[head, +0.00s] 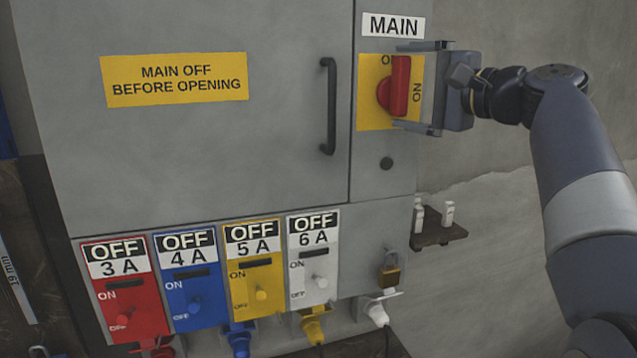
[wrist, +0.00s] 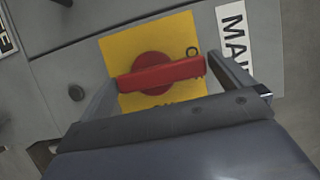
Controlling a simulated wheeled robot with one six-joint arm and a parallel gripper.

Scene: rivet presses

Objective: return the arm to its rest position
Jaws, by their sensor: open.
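My gripper (head: 422,88) is at the upper right of the cabinet in the head view, in front of the red rotary main switch (head: 397,85). Its two fingers are spread, one above and one below the switch handle. In the wrist view the fingers of my gripper (wrist: 168,90) stand on either side of the red handle (wrist: 160,76), which lies on a yellow plate (wrist: 118,50). A gap shows between handle and fingers at the left; contact at the right is hard to tell. In the head view the handle stands upright. My arm reaches in from the right edge.
The grey cabinet (head: 200,140) has a black door handle (head: 328,105) left of the switch. Red, blue, yellow and white switch panels (head: 190,290) line the bottom. A padlock (head: 388,273) and small shelf (head: 438,234) sit below my gripper. Bare wall (head: 490,270) shows at right.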

